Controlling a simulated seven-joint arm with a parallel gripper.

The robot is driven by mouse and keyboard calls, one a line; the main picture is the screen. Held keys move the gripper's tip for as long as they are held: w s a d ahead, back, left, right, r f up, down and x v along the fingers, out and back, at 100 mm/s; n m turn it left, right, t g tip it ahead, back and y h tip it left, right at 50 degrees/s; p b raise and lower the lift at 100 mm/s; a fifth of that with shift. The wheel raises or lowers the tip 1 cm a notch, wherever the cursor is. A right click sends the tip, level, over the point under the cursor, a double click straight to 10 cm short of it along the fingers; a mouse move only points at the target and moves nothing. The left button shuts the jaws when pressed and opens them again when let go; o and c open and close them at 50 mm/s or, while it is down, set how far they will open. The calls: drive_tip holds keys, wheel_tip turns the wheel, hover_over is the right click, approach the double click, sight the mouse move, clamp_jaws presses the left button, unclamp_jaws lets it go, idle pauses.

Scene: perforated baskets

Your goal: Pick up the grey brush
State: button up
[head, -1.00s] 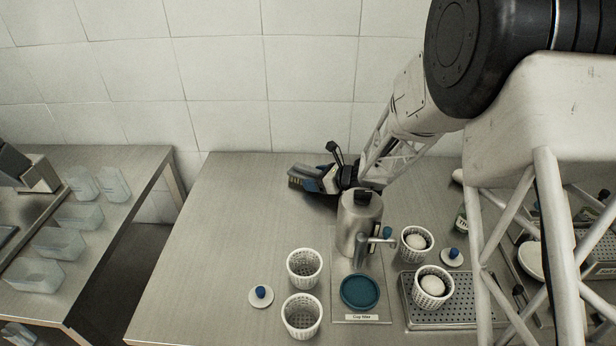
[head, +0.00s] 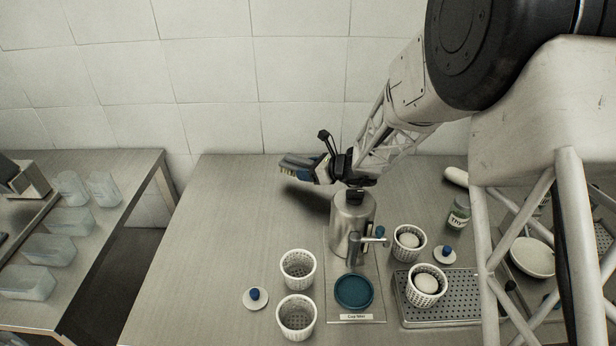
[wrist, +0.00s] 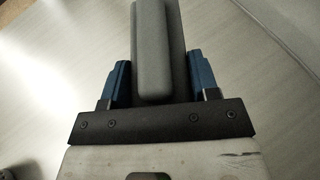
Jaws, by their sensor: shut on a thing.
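The grey brush (head: 298,162) is at the back of the steel table in the head view, with its bristles facing down and left. My gripper (head: 322,169) is shut on it, with blue fingers on either side. In the wrist view the grey brush (wrist: 158,50) lies lengthwise between the two blue fingers of my gripper (wrist: 160,82). A shadow lies on the table below the brush, and it appears raised off the surface.
A metal dispenser (head: 352,222) with a blue round pad (head: 354,291) stands just in front of my gripper. White perforated baskets (head: 298,269) stand nearer the front, two holding white round things. A perforated tray (head: 465,298) is at right. The table's left part is clear.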

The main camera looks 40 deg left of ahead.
sight(309, 160)
drive_tip(key=shift+r, duration=3.05)
drive_tip(key=shift+w, duration=0.15)
